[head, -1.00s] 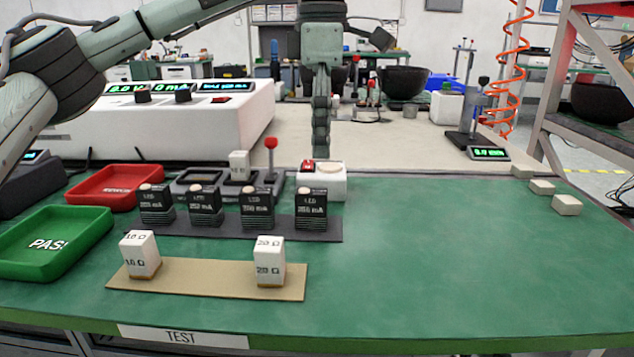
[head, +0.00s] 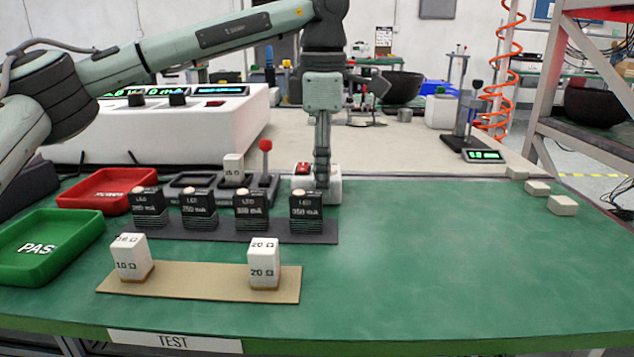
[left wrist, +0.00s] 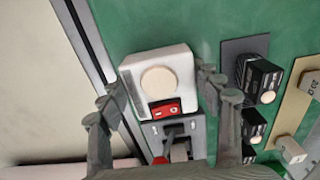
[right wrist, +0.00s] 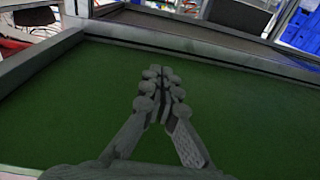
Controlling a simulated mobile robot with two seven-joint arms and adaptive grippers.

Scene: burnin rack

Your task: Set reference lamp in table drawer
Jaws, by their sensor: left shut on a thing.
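The reference lamp, a white box (head: 303,183) with a red switch, stands on the green bench at the right end of the row of black LED blocks. My left gripper (head: 322,186) is over it from above and hides part of it. In the left wrist view the lamp (left wrist: 158,78), with its round cream disc, lies between the two fingers of my left gripper, shut on its sides. My right gripper (right wrist: 160,90) shows only in the right wrist view, fingertips together and empty. Below it is a green-floored space with raised grey edges (right wrist: 200,32), seemingly the open drawer.
Several LED blocks (head: 250,209) stand on a dark strip left of the lamp. A grey fixture with a red-knobbed lever (head: 265,146) is close behind them. Red (head: 70,200) and green (head: 20,275) trays sit left. The bench's right half is mostly clear.

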